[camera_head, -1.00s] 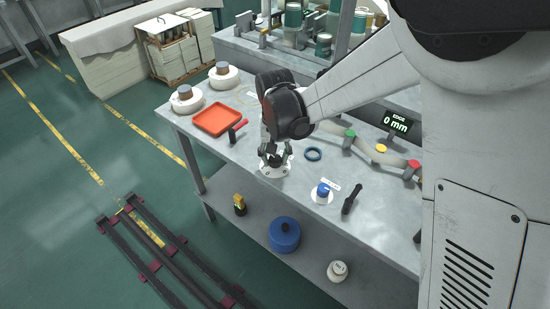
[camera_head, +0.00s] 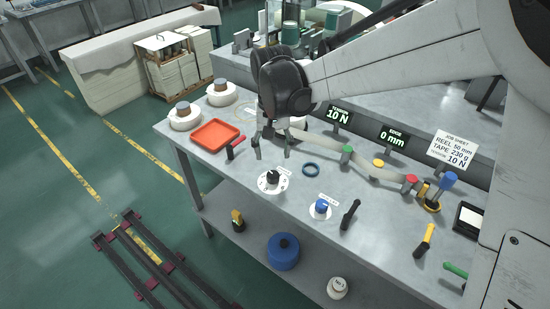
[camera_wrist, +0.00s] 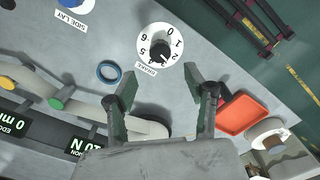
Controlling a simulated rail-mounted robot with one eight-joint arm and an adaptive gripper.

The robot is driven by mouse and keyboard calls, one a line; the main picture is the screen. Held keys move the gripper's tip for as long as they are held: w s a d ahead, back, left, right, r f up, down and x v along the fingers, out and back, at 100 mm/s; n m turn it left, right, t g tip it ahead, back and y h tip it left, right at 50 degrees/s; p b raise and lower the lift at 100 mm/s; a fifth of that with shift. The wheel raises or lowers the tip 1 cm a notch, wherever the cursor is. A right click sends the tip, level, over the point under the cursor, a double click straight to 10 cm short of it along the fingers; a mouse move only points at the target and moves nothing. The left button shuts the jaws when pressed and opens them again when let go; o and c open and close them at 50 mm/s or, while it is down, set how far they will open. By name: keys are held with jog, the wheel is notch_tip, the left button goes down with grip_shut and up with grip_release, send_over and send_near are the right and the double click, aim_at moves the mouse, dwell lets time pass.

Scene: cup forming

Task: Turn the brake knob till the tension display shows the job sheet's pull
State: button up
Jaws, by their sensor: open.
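The brake knob (camera_head: 273,177) is a black knob on a white numbered dial near the table's front edge. It also shows in the wrist view (camera_wrist: 159,50), with the dial's numbers around it. My gripper (camera_head: 271,153) is open and empty, above and behind the knob, apart from it; its two fingers (camera_wrist: 167,84) frame the near side of the dial in the wrist view. The job sheet (camera_head: 455,149) is a white card reading reel 50 mm, tape 230 g and 10 N.
A blue knob (camera_head: 320,208) on its own dial and a blue ring (camera_head: 311,170) are right of the brake knob. A red tray (camera_head: 214,136) lies to the left. The edge display (camera_head: 393,138) reads 0 mm.

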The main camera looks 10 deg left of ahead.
jog(key=shift+r, duration=1.3)
jog(key=s+d+r+t, duration=0.1)
jog(key=d+r, duration=0.2)
jog(key=d, duration=0.2)
jog(key=s+d+r, duration=0.1)
jog(key=d+r, duration=0.2)
jog(key=d, duration=0.2)
jog(key=s+d+m+t, duration=0.1)
jog(key=s+d+t, duration=0.2)
jog(key=s+d, duration=0.4)
jog(key=s+d+r+m+t, duration=0.1)
jog(key=s+d, duration=0.7)
jog(key=d, duration=0.8)
jog(key=shift+s+d+m+t, duration=0.3)
jog(key=shift+m+t, duration=0.5)
jog(key=shift+t, duration=0.3)
